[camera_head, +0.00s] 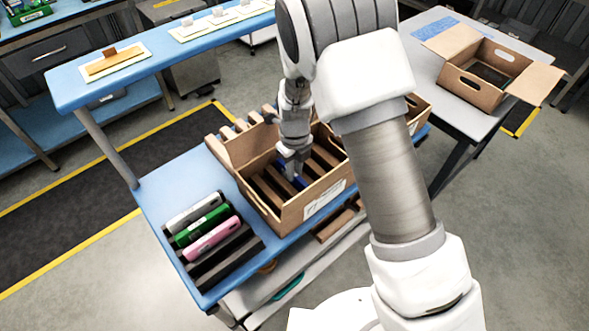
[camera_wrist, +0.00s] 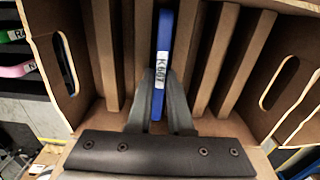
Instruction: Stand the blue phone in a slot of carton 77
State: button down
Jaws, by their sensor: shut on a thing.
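The blue phone (camera_wrist: 163,45) stands on edge with a white label reading "K 667". My gripper (camera_wrist: 160,76) is shut on it, one finger on each side. In the head view my gripper (camera_head: 292,168) reaches down into an open brown carton (camera_head: 293,216) on the blue table, and a bit of the blue phone (camera_head: 300,182) shows below it. The phone is between brown dividers (camera_wrist: 104,50) inside the carton. Its lower edge is hidden, so I cannot tell whether it touches the floor. The carton's front label (camera_head: 325,199) is too small to read surely.
A dark rack (camera_head: 230,258) with grey, green and pink phones stands left of the carton on the blue table (camera_head: 165,190). Another carton (camera_head: 416,108) is partly hidden behind my arm. An open empty carton (camera_head: 470,92) sits on a table at back right.

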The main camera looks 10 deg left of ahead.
dwell(0.4)
jog(key=c, duration=0.8)
grip_release()
jog(key=shift+o, duration=0.2)
notch_tip(320, 180, up, 18)
jog(key=p, duration=0.1)
jog(key=shift+f, duration=0.25)
jog(key=shift+r, duration=0.1)
notch_tip(320, 180, up, 7)
jog(key=p, duration=0.6)
jog(key=shift+p, duration=0.4)
